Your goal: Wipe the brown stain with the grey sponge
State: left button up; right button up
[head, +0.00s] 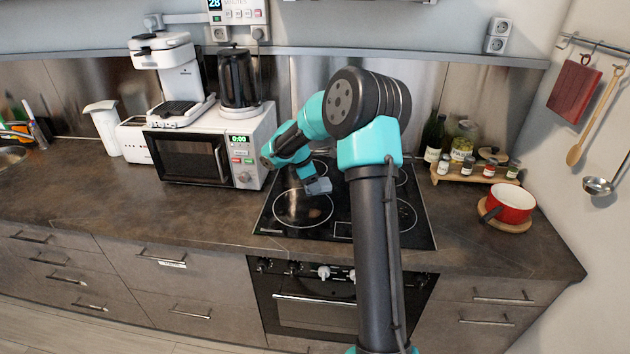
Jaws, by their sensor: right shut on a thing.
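My right gripper (308,176) reaches over the left half of the black cooktop (278,226). It is shut on the grey sponge (319,187), a small grey block at its tip. The sponge is over or on the front left burner ring; I cannot tell whether it touches the glass. A small brownish patch, likely the brown stain (315,212), shows inside that ring just in front of the sponge. Part of it may be hidden. My right arm covers the middle of the cooktop. My left gripper is not in view.
A white microwave (252,160) stands left of the cooktop with a coffee machine (178,75) and a black kettle (236,80) on top. A spice rack (470,177) and a red pot (510,203) stand to the right. The front left counter is clear.

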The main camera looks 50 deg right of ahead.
jog(key=a+m+g+y, duration=0.1)
jog(key=a+m, duration=0.3)
jog(key=shift+s+a+m, duration=0.15)
jog(key=shift+m, duration=0.15)
